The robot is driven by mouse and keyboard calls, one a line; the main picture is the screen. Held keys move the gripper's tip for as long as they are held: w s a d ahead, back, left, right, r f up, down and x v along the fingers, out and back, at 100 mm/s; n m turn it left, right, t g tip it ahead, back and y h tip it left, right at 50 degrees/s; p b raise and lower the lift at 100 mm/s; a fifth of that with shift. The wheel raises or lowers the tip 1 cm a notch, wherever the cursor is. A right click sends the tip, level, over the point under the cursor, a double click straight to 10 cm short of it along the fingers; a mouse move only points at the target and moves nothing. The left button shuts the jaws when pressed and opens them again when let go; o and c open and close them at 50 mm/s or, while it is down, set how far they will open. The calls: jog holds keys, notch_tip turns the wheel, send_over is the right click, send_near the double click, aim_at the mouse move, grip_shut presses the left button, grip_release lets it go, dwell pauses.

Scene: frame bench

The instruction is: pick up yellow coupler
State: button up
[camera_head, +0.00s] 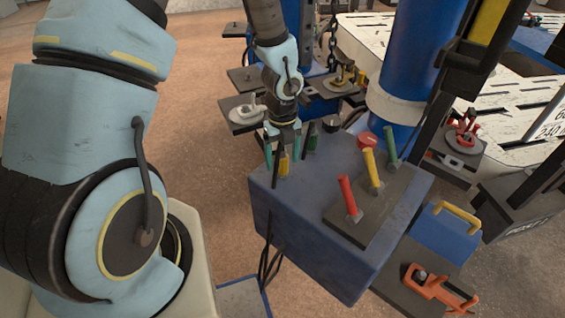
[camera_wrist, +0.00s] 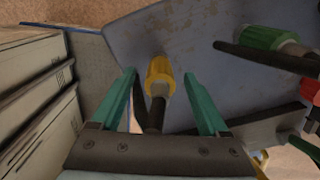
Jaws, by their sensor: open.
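The yellow coupler (camera_wrist: 160,76) sits on the blue block's top in the wrist view, with a dark cable at its near end. In the head view the yellow coupler (camera_head: 284,164) shows small below my gripper, near the block's left edge. My gripper (camera_head: 283,150) is open with green fingers. In the wrist view my gripper (camera_wrist: 160,82) has one finger on each side of the coupler, with a gap on both sides. Whether the fingertips are at the coupler's height is hard to tell.
A green coupler (camera_wrist: 272,38) with a dark cable lies to the right. On the blue block (camera_head: 290,215), a grey plate (camera_head: 365,225) carries red, yellow and green handles. A red-topped round part (camera_head: 366,139) stands behind. A blue box (camera_head: 440,235) with a yellow handle is at right.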

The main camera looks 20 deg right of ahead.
jog(key=shift+f, duration=1.4)
jog(key=shift+c, duration=0.4)
grip_shut()
